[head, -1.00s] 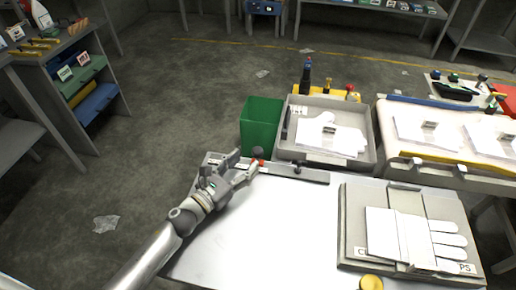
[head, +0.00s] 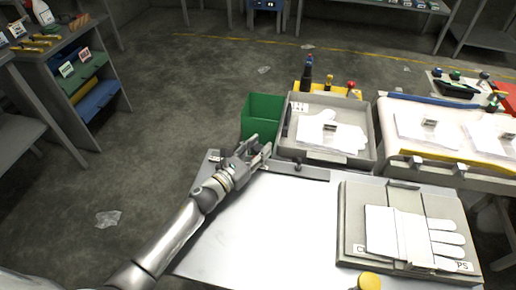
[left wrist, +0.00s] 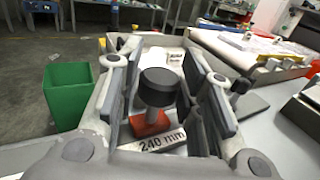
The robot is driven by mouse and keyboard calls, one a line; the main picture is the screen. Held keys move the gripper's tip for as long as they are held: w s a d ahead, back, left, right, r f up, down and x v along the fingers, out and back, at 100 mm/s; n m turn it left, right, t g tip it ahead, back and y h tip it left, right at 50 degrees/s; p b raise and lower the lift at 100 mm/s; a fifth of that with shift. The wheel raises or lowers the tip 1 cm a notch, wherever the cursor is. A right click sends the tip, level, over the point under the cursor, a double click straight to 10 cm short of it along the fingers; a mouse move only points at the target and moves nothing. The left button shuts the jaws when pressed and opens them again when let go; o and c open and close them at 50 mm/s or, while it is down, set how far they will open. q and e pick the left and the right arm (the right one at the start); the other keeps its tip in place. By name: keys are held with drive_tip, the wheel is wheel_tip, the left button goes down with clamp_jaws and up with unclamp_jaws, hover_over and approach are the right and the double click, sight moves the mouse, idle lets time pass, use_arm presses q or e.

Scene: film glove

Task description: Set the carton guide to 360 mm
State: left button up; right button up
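The carton guide's black knob (left wrist: 158,88) stands on a red slider (left wrist: 150,124) in the left wrist view. A label reading 240 mm (left wrist: 163,142) lies just in front of it. The guide's dark rail (head: 312,172) runs along the work table's back edge in the head view. My left gripper (head: 262,152) is over the rail's left part and hides the knob there. In the left wrist view my left gripper (left wrist: 168,82) is open, with a finger on each side of the knob and gaps visible. My right gripper is not in view.
A green bin (head: 262,118) stands just beyond my left gripper. A grey tray (head: 368,150) with white gloves is behind the rail. A grey board with a white glove (head: 400,232) lies at the table's right. The white table top (head: 265,235) is clear left of it.

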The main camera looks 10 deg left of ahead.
use_arm(q)
clamp_jaws()
drive_tip(key=a+b, duration=0.4)
drive_tip(key=a, duration=0.7)
drive_tip(key=shift+a+f, duration=0.1)
drive_tip(key=shift+a, duration=0.25)
drive_tip(key=o, duration=0.5)
unclamp_jaws()
drive_tip(key=shift+o, duration=0.2)
drive_tip(key=shift+s, duration=0.1)
drive_tip(key=v, duration=1.2)
